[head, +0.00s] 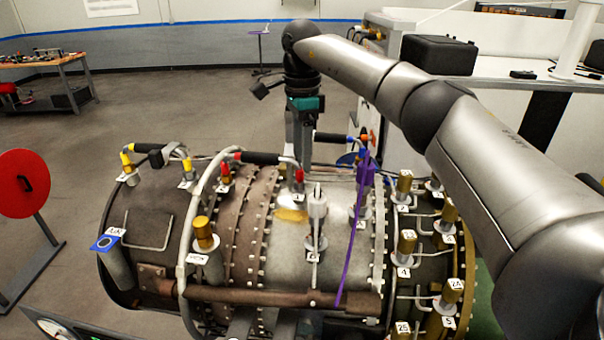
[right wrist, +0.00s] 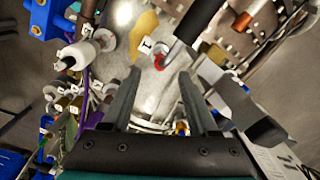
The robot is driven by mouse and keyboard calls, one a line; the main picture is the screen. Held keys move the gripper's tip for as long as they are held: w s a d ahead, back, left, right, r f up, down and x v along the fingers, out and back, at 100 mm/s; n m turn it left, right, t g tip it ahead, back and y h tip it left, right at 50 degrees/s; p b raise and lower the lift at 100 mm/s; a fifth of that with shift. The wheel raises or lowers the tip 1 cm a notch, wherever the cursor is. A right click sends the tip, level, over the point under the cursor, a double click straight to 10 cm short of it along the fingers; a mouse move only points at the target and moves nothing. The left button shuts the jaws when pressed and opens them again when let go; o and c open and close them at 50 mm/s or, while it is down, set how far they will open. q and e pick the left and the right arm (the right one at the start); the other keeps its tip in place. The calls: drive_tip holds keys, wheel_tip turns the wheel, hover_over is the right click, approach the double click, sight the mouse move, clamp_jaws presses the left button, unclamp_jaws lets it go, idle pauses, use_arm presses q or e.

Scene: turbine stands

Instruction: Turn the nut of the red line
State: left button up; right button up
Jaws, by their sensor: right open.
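The turbine (head: 150,220) lies across the lower head view. A red nut (head: 299,175) sits on top of it, at the end of a line with a black sleeve (head: 262,158). Another red fitting (head: 225,174) stands further left. My right gripper (head: 300,160) points down just over the first red nut. In the right wrist view, that red nut (right wrist: 159,62) lies just beyond and between the two fingertips, with the black sleeve (right wrist: 190,28) beside it. The fingers are apart and hold nothing. Contact with the nut cannot be told. My left gripper is out of view.
A white-headed fitting (head: 317,206) and a purple strap (head: 352,240) stand right of the nut. Several brass fittings (head: 407,240) crowd the right end. Yellow-ended lines (head: 127,162) are at the left. A red disc (head: 24,184) stands at far left. Open floor lies behind.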

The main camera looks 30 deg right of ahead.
sight(300, 184)
wheel_tip(300, 184, down, 6)
drive_tip(key=shift+f+p, duration=0.1)
drive_tip(key=shift+p, duration=0.4)
drive_tip(key=shift+c, duration=0.2)
clamp_jaws()
